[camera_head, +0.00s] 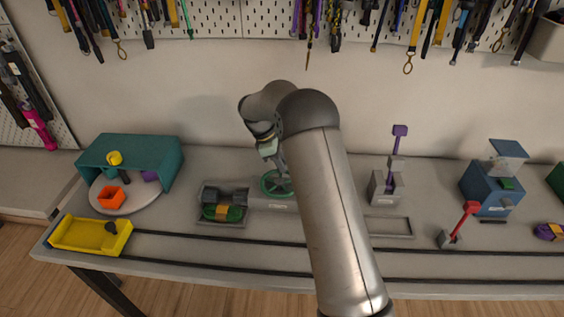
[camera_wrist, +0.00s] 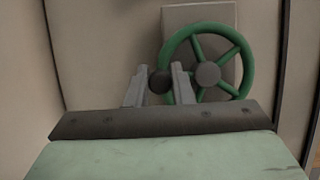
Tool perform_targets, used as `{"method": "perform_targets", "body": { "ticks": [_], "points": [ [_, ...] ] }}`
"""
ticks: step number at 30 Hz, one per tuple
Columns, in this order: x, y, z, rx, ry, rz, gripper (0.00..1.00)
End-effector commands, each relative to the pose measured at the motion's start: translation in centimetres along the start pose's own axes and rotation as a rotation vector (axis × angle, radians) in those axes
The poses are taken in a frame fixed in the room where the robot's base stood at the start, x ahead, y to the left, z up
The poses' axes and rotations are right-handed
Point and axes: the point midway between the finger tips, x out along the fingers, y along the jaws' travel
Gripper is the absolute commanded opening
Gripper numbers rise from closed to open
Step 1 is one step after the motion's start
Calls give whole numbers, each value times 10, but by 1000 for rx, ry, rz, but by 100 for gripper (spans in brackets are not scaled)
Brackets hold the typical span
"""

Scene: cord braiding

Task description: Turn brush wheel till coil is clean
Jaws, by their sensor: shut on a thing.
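The green spoked brush wheel (camera_head: 270,184) stands upright on the bench, partly hidden behind my arm in the head view. In the wrist view the wheel (camera_wrist: 245,62) has a grey hub, a square plate behind it and a dark knob (camera_wrist: 160,82) at its left rim. My gripper (camera_wrist: 160,86) is shut on this knob, with one grey finger on each side. The coil (camera_head: 222,213), green and orange with some yellow, lies in a dark grey holder (camera_head: 208,224) just left of the wheel. I cannot tell how clean its surface is.
A yellow tray (camera_head: 75,235) and a teal shelter (camera_head: 172,160) over a round plate stand at the left. A grey stand with a purple lever (camera_head: 399,140), a red lever (camera_head: 465,217) and a blue box (camera_head: 485,190) stand at the right. Dark rails run along the bench front.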

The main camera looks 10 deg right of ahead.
Motion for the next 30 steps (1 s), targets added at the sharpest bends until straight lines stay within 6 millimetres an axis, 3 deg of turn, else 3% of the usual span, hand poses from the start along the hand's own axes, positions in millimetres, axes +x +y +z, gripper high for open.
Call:
{"method": "perform_targets", "body": {
  "ticks": [10,11,13,23,26,30],
  "points": [
    [-2,1,0,-1,2,4,0],
    [-2,1,0,-1,2,4,24],
    [-2,1,0,-1,2,4,43],
    [-2,0,0,-1,1,2,43],
    [-11,1,-1,-1,1,3,43],
    [-36,1,-1,0,4,6,43]
  ]
}}
